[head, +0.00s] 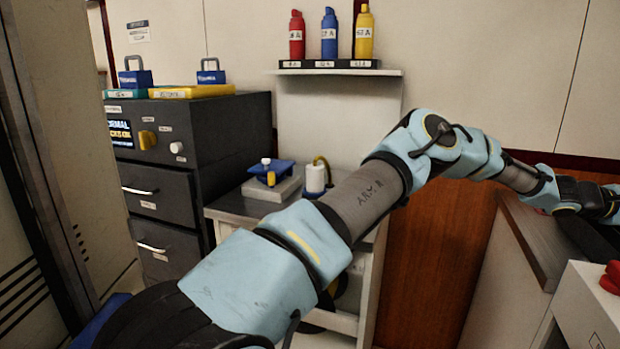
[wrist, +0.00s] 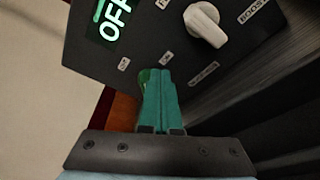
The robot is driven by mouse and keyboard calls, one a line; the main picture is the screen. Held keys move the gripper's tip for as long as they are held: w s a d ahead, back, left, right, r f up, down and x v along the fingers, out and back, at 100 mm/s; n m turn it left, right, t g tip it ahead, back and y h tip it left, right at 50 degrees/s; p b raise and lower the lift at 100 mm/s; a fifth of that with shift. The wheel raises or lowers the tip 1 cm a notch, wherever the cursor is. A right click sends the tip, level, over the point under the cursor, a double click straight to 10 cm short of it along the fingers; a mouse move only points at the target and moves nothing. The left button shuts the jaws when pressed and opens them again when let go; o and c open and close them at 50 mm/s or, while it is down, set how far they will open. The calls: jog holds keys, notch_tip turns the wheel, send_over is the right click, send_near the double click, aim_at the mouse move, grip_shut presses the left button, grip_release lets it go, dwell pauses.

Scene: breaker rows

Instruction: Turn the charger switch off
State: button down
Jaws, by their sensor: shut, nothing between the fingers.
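In the wrist view, my gripper (wrist: 161,98) is shut, with its teal fingers together and pointing at a dark panel (wrist: 185,62). A small green part (wrist: 145,76) shows just behind the fingertips and is mostly hidden by them. It may be the charger switch, but I cannot tell its position or whether the fingers touch it. A lit display (wrist: 110,20) on the panel shows "OFF" in part, cut by the frame edge. In the head view my arm reaches right and the gripper is out of sight.
A white knob (wrist: 206,25) sits on the same panel, right of the fingers. A grey bench (head: 235,208) and a white box (head: 590,310) flank my arm.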

jog(key=shift+w+d+p, duration=0.1)
jog(key=shift+w+p, duration=0.3)
dwell(0.7)
jog(key=shift+w+r+b, duration=0.15)
jog(key=shift+r+b, duration=0.35)
jog(key=shift+b, duration=0.55)
jog(key=shift+d+r, duration=0.1)
jog(key=shift+r, duration=0.1)
jog(key=shift+b, duration=0.65)
jog(key=w+a+b, duration=0.1)
jog(key=a+b, duration=0.4)
jog(key=shift+w+a+r+b, duration=0.2)
jog(key=shift+w+a+b, duration=0.15)
jog(key=shift+a+b, duration=0.05)
